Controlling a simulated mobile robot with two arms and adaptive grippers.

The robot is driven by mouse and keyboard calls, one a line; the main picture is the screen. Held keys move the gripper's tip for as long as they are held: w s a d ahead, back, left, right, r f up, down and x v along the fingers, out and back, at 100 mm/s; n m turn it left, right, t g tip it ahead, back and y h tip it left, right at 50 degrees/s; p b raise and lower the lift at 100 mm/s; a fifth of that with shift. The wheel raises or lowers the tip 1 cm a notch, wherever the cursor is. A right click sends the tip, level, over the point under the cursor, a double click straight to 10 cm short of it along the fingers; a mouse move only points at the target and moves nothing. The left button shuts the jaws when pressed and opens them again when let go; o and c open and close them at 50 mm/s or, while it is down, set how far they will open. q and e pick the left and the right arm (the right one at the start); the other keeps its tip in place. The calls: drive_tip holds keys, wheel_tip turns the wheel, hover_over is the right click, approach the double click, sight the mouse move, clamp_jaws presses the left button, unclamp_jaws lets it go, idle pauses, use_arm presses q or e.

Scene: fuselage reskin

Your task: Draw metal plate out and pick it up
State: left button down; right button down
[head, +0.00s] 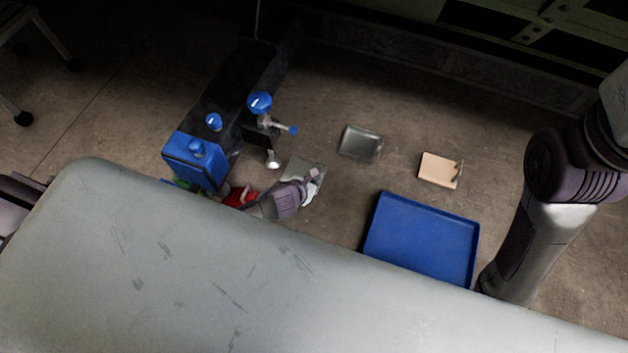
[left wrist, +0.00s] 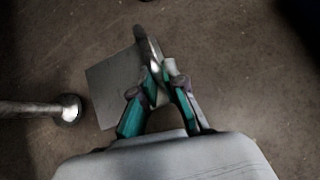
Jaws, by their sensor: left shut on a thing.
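A thin grey metal plate (head: 302,168) shows in the head view just right of the blue-knobbed machine. My left gripper (head: 309,180) is at its right side, partly covering it. In the left wrist view the plate (left wrist: 108,88) extends left from the fingers. There my left gripper (left wrist: 160,72) is shut on the plate's right edge, where a shiny strip sticks up past the fingertips. I cannot tell how high the plate is above the floor. My right gripper is not in view.
The blue-knobbed machine (head: 196,160) has a round metal foot (head: 272,160) close to the plate. Another metallic plate (head: 360,144), a tan board (head: 437,171) and an empty blue tray (head: 420,242) lie to the right. A large scuffed grey panel (head: 200,270) fills the foreground.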

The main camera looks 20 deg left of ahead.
use_arm(q)
drive_tip(key=c, duration=1.2)
unclamp_jaws()
drive_tip(key=shift+o, duration=0.2)
drive_tip(key=shift+s, duration=0.1)
drive_tip(key=v, duration=1.2)
